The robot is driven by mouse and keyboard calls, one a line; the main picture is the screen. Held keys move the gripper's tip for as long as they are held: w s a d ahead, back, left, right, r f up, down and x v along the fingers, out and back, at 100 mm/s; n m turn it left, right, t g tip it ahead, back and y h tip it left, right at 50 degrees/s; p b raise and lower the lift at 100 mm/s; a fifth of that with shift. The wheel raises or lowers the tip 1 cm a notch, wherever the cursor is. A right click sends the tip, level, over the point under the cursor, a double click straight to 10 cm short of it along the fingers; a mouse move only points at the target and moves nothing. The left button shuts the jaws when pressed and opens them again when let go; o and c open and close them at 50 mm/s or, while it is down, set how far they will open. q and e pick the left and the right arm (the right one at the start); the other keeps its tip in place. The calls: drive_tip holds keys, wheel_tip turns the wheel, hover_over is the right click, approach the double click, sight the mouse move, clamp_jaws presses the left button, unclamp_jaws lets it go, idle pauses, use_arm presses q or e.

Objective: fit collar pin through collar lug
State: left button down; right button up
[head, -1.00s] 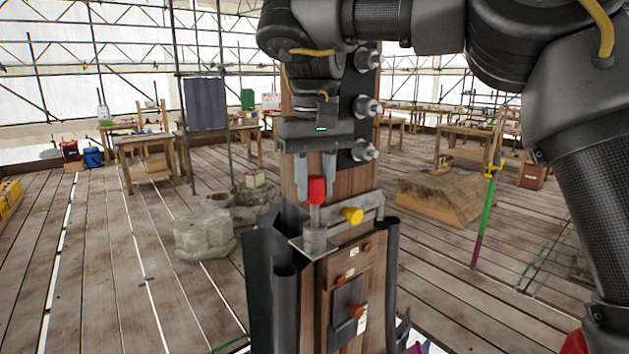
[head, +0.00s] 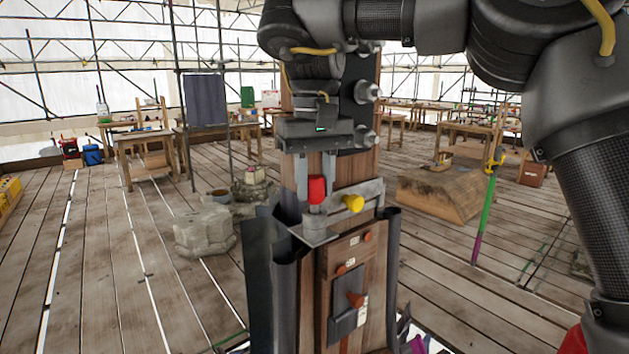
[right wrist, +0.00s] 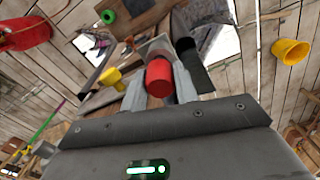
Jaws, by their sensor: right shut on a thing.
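The collar pin has a red head (head: 316,190) and a grey shank, and it stands upright. My right gripper (head: 316,182) is shut on the red head, one finger on each side. The collar lug (head: 314,232) is a grey metal boss on a plate at the front of the wooden post. The pin is above the lug in line with it, and its lower end appears to be inside. Its tip is hidden. In the right wrist view the red head (right wrist: 159,78) sits between the fingertips. My left gripper is not in view.
A yellow knob (head: 352,203) sticks out of the metal collar (head: 360,190) just right of the pin. Dark curved sheets (head: 284,285) flank the wooden post (head: 365,262). Metal studs (head: 368,92) stick out higher up. Plank floor surrounds the post, with a stone block (head: 203,231) at left.

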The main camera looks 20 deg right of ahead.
drive_tip(key=shift+f+b, duration=0.3)
drive_tip(key=shift+f, duration=0.1)
drive_tip(key=o, duration=1.1)
drive_tip(key=shift+o, duration=0.2)
wheel_tip(320, 180, up, 10)
drive_tip(key=p, duration=0.6)
drive_tip(key=shift+f, duration=0.2)
drive_tip(key=shift+a+r+p, duration=0.1)
drive_tip(key=shift+r+p, duration=0.25)
drive_tip(key=shift+p, duration=0.05)
drive_tip(key=shift+r+p, duration=0.3)
